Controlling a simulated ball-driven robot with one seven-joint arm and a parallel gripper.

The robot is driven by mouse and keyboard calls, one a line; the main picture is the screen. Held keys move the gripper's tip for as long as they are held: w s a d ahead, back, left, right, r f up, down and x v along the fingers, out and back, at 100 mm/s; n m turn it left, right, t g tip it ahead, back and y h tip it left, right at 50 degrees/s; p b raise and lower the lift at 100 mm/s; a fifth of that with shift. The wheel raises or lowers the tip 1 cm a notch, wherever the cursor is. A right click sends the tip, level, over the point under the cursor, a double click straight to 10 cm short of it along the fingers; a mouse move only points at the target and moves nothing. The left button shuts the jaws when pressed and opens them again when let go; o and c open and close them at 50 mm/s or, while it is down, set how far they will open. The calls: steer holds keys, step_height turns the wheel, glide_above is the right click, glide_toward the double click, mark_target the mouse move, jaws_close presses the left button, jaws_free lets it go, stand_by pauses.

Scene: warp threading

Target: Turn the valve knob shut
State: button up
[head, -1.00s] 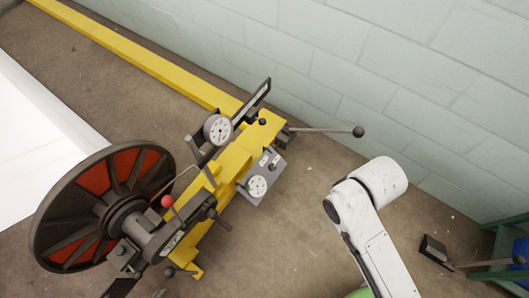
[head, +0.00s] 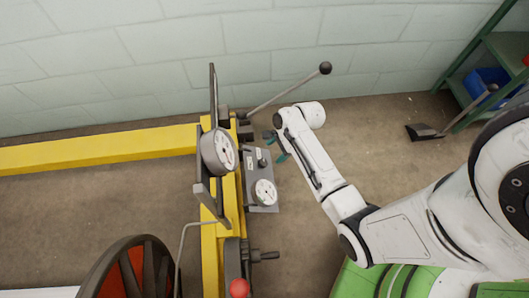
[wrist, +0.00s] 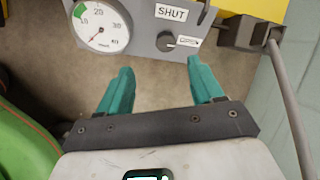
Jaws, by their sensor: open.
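The valve knob (head: 263,162) is a small dark round knob on a grey panel (head: 262,207) fixed to a yellow frame. In the wrist view the knob (wrist: 166,41) sits below a SHUT label (wrist: 171,12), with an OPEN label (wrist: 188,42) on its right. A pale mark on the knob appears to point right, toward OPEN. My gripper (head: 276,146) is beside the panel's right edge. In the wrist view its teal fingers (wrist: 163,72) are spread and empty, with the knob ahead of the gap and apart from them.
A round gauge (wrist: 102,24) is on the same panel. A larger dial (head: 218,152) stands left of it. A ball-ended lever (head: 325,68) sticks out behind my gripper. A red-ball handle (head: 239,288) and spoked wheel (head: 133,272) are at front.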

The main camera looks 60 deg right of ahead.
mark_target(264, 162)
steer(key=w+f+b, duration=0.1)
steer(key=f+b, duration=0.1)
steer(key=f, duration=0.2)
steer(key=w+f+m+b, duration=0.1)
steer(key=f, duration=0.3)
steer(key=w+a+f+m+b, duration=0.1)
steer(key=w+f+b, duration=0.1)
steer(key=f, duration=0.2)
steer(key=shift+b, duration=0.3)
steer(key=shift+c, duration=0.5)
steer(key=c, duration=1)
steer(key=shift+o, duration=0.2)
